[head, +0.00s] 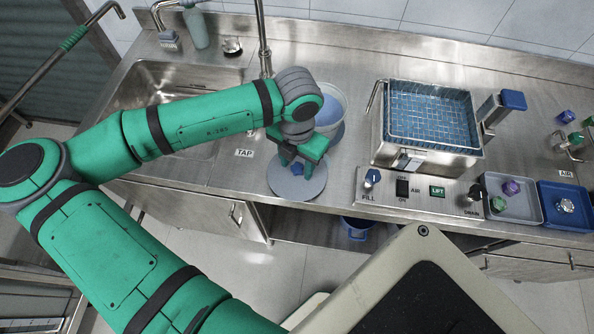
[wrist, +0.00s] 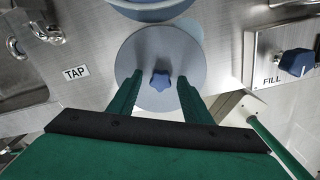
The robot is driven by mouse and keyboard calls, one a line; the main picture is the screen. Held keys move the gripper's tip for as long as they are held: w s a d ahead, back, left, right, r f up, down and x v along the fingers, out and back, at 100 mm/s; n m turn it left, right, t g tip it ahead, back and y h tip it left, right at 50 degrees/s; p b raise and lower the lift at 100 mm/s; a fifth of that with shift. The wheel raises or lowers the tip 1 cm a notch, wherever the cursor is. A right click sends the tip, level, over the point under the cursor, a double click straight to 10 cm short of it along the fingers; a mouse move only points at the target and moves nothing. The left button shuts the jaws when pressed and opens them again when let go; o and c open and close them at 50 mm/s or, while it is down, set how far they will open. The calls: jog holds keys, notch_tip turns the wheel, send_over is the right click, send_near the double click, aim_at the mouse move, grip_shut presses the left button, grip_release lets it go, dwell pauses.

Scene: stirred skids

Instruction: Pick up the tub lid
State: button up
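The tub lid (head: 312,188) is a flat round grey-blue disc with a blue star-shaped knob (wrist: 160,80) at its middle. It lies at the front edge of the steel counter, and it fills the upper middle of the wrist view (wrist: 146,48). My gripper (head: 299,158) is above the lid, pointing down. In the wrist view its two green fingers (wrist: 160,84) are spread, one on each side of the knob, with visible gaps. Whether the fingertips are level with the knob is hard to tell. The light blue tub (head: 333,103) stands just behind the lid, partly hidden by my arm.
A sink (head: 165,85) with a tap lies left. Right of the lid stand a steel tank with a wire basket (head: 430,110) and a control panel with a fill knob (head: 372,177). Trays (head: 515,205) with coloured knobs are further right. A blue bucket (head: 357,228) is below the counter.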

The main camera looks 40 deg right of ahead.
jog(key=c, duration=0.9)
jog(key=shift+r, duration=0.1)
